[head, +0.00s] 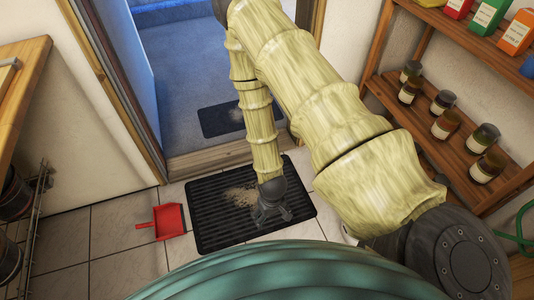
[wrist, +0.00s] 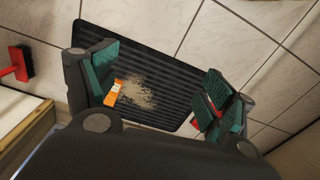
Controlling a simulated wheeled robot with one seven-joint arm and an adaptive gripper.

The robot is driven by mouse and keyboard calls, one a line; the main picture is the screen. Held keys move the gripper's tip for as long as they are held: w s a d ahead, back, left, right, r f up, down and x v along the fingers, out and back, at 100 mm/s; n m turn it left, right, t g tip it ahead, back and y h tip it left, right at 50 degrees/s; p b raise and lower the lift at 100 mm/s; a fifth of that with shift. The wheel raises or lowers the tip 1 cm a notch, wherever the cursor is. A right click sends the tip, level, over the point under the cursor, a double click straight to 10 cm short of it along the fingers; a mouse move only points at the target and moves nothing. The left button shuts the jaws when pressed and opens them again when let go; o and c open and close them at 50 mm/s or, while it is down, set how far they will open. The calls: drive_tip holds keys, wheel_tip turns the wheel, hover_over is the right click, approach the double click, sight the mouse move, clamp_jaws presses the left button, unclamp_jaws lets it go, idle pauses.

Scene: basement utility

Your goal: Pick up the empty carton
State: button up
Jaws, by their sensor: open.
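An orange carton (wrist: 116,92) with a pale edge lies on the black ribbed mat (wrist: 180,63) in the wrist view. It is partly hidden behind the left finger, and I cannot tell whether they touch. A patch of pale spilled grains (wrist: 138,94) lies beside it. My gripper (wrist: 160,92) is open above the mat, its green-padded fingers wide apart with nothing held between them. In the head view my gripper (head: 271,207) points down over the mat (head: 222,232), and the carton there is hidden by my arm.
A red dustpan (head: 166,222) lies on the tiles left of the mat. A wooden shelf (head: 410,112) at right holds jars and several cartons (head: 490,15). A doorway with a second mat (head: 220,120) is behind. A wooden bench (head: 25,75) stands left. Tiles around the mat are mostly clear.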

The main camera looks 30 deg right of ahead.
drive_tip(key=shift+m, duration=0.8)
drive_tip(key=w+d+f+b, duration=0.5)
drive_tip(key=w+f+b, duration=0.2)
drive_tip(key=w+b, duration=0.1)
drive_tip(key=w+d+f+b, duration=0.5)
drive_tip(key=w+f+b, duration=0.2)
drive_tip(key=w+b, duration=0.2)
drive_tip(key=w+d+f+b, duration=0.6)
drive_tip(key=w+f+b, duration=0.1)
drive_tip(key=w+b, duration=0.1)
drive_tip(key=shift+w+f, duration=0.2)
drive_tip(key=shift+w, duration=0.25)
drive_tip(key=shift+w+d+b, duration=0.25)
drive_tip(key=shift+w+b, duration=0.05)
drive_tip(key=shift+b, duration=0.2)
drive_tip(key=shift+f+b, duration=1.25)
drive_tip(key=shift+f, duration=1.6)
drive_tip(key=shift+a+f+b, duration=0.2)
drive_tip(key=shift+f+b, duration=1.7)
drive_tip(key=shift+f, duration=0.65)
drive_tip(key=shift+r, duration=0.1)
drive_tip(key=c, duration=1)
drive_tip(key=shift+o, duration=0.2)
